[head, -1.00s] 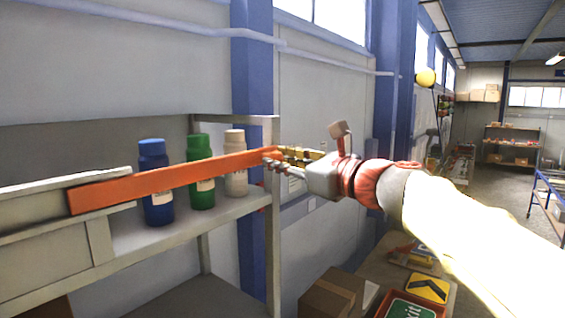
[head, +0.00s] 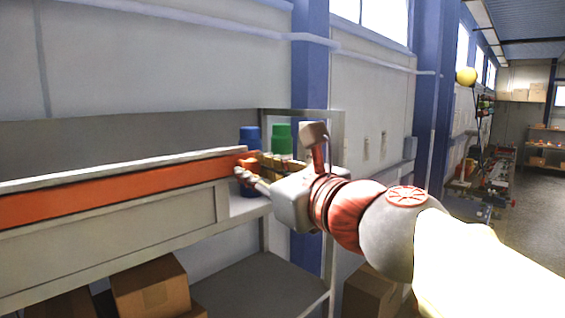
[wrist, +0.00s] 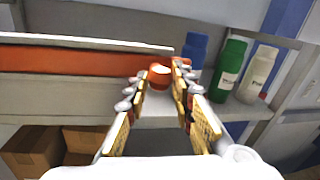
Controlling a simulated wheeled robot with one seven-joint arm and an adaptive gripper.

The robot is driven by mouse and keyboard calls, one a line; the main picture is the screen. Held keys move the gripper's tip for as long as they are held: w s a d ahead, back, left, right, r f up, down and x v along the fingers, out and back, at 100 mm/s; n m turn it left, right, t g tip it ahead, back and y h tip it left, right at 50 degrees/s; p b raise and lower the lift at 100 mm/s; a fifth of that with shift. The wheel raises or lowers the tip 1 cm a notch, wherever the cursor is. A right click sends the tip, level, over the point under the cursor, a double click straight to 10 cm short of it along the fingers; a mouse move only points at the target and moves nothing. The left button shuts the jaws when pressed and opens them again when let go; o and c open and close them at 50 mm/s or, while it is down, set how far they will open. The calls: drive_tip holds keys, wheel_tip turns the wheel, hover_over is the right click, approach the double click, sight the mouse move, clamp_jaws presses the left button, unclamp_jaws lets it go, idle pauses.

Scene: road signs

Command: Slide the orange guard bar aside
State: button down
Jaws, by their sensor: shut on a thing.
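The orange guard bar (head: 120,190) lies along the front of the shelf at the left, within a grey channel. Its right end is between the fingers of my gripper (head: 250,170), which is shut on it. In the wrist view the bar (wrist: 70,60) runs left from its rounded end, which sits between the fingertips of my gripper (wrist: 160,78). A blue bottle (head: 250,136) and a green bottle (head: 283,140) stand on the shelf behind my gripper. A white bottle (wrist: 258,75) stands beside the green one (wrist: 230,70) and is mostly hidden in the head view.
The shelf (head: 240,212) is open at its right part, in front of the bottles. Cardboard boxes (head: 150,288) sit below it at the left, and another box (head: 368,293) stands to the right. A blue column (head: 310,60) rises behind the shelf.

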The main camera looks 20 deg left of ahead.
drive_tip(key=shift+s+a+p, duration=0.15)
drive_tip(key=shift+s+a, duration=0.2)
drive_tip(key=shift+s, duration=0.5)
drive_tip(key=shift+s+a+p, duration=0.15)
drive_tip(key=shift+s+a, duration=0.2)
drive_tip(key=shift+s, duration=0.5)
drive_tip(key=c, duration=1.9)
unclamp_jaws()
drive_tip(key=o, duration=0.4)
drive_tip(key=shift+s+a, duration=0.1)
drive_tip(key=shift+s, duration=0.1)
drive_tip(key=shift+c, duration=0.2)
drive_tip(key=shift+o, duration=0.2)
drive_tip(key=shift+w, duration=0.1)
drive_tip(key=v, duration=1.2)
